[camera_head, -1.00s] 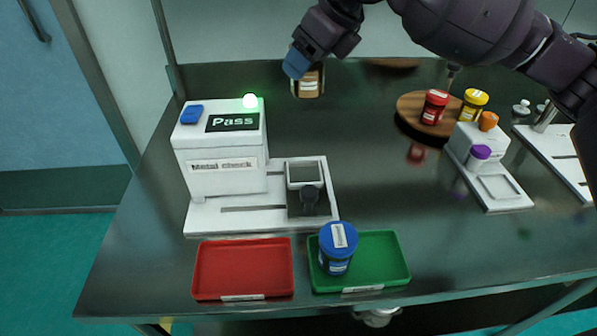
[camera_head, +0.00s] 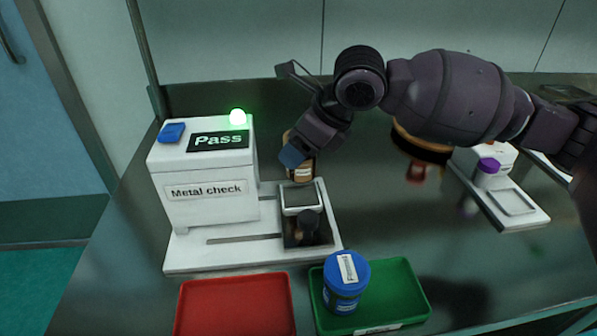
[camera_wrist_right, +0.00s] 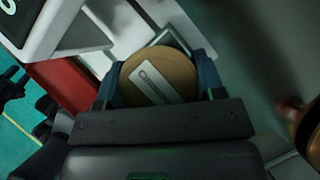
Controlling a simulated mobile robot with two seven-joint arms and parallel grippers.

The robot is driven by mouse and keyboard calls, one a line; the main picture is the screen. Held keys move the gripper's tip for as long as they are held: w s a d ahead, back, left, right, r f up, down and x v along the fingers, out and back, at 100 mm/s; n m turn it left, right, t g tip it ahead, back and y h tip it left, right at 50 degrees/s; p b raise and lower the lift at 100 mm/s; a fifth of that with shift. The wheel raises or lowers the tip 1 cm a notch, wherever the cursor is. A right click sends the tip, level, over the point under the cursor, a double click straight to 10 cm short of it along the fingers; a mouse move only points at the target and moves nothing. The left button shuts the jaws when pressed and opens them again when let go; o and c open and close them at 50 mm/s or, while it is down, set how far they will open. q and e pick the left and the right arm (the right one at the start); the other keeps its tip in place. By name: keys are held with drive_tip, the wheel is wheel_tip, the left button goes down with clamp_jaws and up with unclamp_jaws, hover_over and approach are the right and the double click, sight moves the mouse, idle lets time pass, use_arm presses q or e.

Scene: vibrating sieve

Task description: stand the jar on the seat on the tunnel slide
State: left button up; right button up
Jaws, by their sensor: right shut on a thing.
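My right gripper (camera_head: 292,156) is shut on a jar (camera_head: 301,173) with a tan lid, which also shows in the right wrist view (camera_wrist_right: 150,72) with a label on the lid. The jar is upright, at the back of the slide, close behind the square seat (camera_head: 319,196) in the head view. The seat is a pale-framed square on the slide (camera_head: 215,254) of the white metal check machine (camera_head: 206,212). A dark knob (camera_head: 308,224) stands in front of the seat. I cannot tell the jar's height above the slide.
A green light (camera_head: 238,116) and a "Pass" display (camera_head: 218,140) show on the machine. A red tray (camera_head: 235,310) and a green tray (camera_head: 400,287) holding a blue-lidded jar (camera_head: 345,284) lie in front. A white device with a purple knob (camera_head: 488,166) stands right.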

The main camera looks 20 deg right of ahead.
sight(300, 171)
wheel_tip(300, 171, down, 5)
drive_tip(key=shift+b, duration=0.85)
drive_tip(key=shift+f, duration=0.4)
drive_tip(key=shift+r, duration=0.15)
use_arm(q)
drive_tip(key=shift+w+d+f+m, duration=0.2)
drive_tip(key=shift+m, duration=0.1)
use_arm(e)
drive_tip(key=o, duration=1)
drive_tip(key=shift+c, duration=0.2)
